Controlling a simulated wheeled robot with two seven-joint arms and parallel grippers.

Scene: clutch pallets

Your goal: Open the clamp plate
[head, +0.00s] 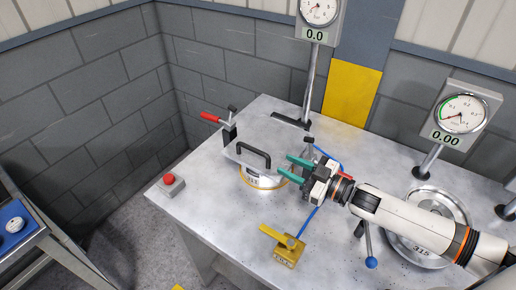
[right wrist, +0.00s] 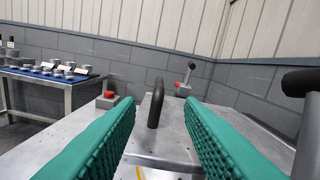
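The clamp plate (head: 232,151) is a flat grey metal plate lying over a round part with a yellow ring (head: 262,182) on the table. A black arched handle (head: 254,156) stands on the plate; it also shows in the right wrist view (right wrist: 156,104). My right gripper (head: 287,167) is open, with teal fingers pointing at the handle from the right. In the right wrist view the handle stands between the two fingers and looks a little beyond their tips. My left gripper is not in view.
A red button box (head: 171,184) sits at the table's left edge. A yellow lever valve (head: 286,250) is in front. Gauges (head: 461,113) stand at the back right, and a round metal fixture (head: 437,207) lies under my right arm.

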